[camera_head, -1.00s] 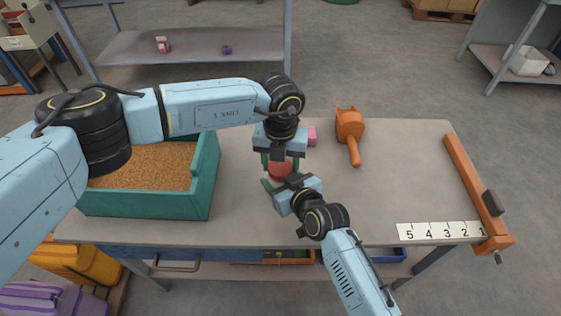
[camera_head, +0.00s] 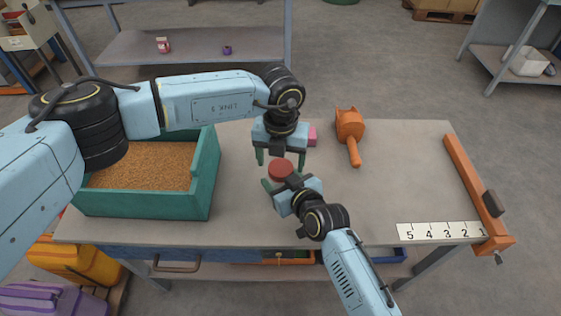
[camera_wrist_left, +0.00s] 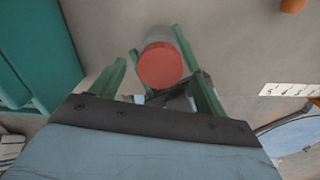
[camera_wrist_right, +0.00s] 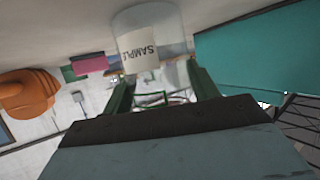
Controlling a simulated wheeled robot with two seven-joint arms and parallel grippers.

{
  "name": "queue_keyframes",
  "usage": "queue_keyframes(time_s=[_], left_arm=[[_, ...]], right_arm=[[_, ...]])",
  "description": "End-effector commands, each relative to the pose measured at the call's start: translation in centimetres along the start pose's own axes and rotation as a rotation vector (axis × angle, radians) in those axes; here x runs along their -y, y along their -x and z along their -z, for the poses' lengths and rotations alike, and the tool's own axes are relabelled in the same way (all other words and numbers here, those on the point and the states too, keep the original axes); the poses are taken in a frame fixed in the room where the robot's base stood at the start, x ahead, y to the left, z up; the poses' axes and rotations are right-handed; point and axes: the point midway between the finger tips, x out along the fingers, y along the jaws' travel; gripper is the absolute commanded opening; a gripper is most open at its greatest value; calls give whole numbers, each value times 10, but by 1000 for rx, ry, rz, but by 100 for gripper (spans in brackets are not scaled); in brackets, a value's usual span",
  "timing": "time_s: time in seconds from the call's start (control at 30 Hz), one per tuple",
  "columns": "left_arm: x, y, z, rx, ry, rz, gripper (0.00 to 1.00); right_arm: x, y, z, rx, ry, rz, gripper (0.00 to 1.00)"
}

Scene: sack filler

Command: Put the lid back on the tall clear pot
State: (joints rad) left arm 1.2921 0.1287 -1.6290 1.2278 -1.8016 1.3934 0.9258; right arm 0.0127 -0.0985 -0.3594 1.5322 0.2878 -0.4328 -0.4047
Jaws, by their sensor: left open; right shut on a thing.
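The tall clear pot (camera_wrist_right: 150,45) stands upright on the table and shows its white SAMPLE label in the right wrist view, where the picture is upside down. The red lid (camera_head: 280,169) sits on the pot's top; it also shows in the left wrist view (camera_wrist_left: 160,66), covering the pot's near end. Whether it is fully seated I cannot tell. My right gripper (camera_head: 281,184) is shut on the pot's body from the near side. My left gripper (camera_head: 280,160) is open and empty, just behind and above the lid, clear of it.
A teal bin of brown grain (camera_head: 206,180) stands at the left. A pink block (camera_head: 312,136) and an orange scoop (camera_head: 350,128) lie behind the pot. An orange bar (camera_head: 468,180) and a number strip (camera_head: 440,231) are at the right. The table's right middle is clear.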

Motion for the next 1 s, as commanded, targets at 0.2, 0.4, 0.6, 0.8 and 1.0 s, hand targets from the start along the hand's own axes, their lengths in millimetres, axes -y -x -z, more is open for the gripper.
queue_keyframes(time_s=[0.2, 0.4, 0.6, 0.8, 1.0], left_arm=[[0, 28, 0, 2, -1, 0, 75], [0, 29, 0, 0, 0, 0, 75], [3, 31, 1, 0, 31, 1, 71], [10, 44, 2, 1, 239, 8, 71], [6, 58, 1, 1, 483, 5, 71]], right_arm=[[0, 0, -1, 2, 0, 0, 0], [0, 0, -1, 2, 0, 0, 0], [0, 0, -1, 2, 0, 0, 0], [0, 0, -1, 2, 0, 0, 0], [0, 0, -1, 2, 0, 0, 0]])
